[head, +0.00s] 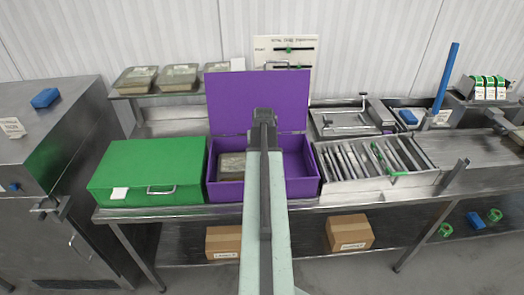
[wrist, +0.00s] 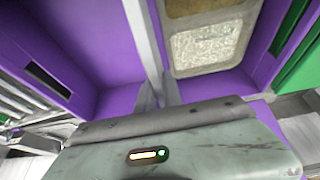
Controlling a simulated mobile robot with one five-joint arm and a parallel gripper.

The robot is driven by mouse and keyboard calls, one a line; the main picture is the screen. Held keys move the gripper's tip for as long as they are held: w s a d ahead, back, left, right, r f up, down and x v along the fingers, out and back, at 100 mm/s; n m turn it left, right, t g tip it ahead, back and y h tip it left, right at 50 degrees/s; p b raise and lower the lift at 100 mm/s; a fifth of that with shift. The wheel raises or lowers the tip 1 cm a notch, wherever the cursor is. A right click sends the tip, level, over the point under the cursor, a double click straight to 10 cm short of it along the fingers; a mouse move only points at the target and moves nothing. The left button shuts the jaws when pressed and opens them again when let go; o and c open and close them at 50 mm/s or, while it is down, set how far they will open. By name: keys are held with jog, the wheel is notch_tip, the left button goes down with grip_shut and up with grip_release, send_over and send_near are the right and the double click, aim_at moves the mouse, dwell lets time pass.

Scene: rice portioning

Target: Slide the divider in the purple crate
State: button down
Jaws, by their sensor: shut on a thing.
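The purple crate (head: 303,197) stands open on the steel table, its lid (head: 232,102) raised at the back. It also fills much of the wrist view (wrist: 105,102). A grey upright divider (wrist: 148,45) runs across its inside. My gripper (wrist: 158,94) is shut on the divider at its near end in the wrist view. In the head view my arm covers the middle of the crate and hides the divider and fingertips. A tray with a pale filling (head: 231,167) lies in the crate's left part, and shows right of the divider in the wrist view (wrist: 208,48). The right part looks empty.
A closed green crate (head: 140,172) stands close on the left. A metal rack with several upright slats (head: 356,163) stands close on the right. Several filled trays (head: 178,76) sit on the back shelf. Cardboard boxes (head: 349,232) lie on the lower shelf.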

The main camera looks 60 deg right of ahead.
jog(key=shift+f+b, duration=2.4)
jog(key=shift+f, duration=0.45)
jog(key=shift+a+f+b, duration=0.1)
jog(key=shift+f+b, duration=0.5)
jog(key=c, duration=0.9)
grip_release()
notch_tip(320, 180, up, 8)
jog(key=p, duration=0.8)
jog(key=shift+w, duration=0.1)
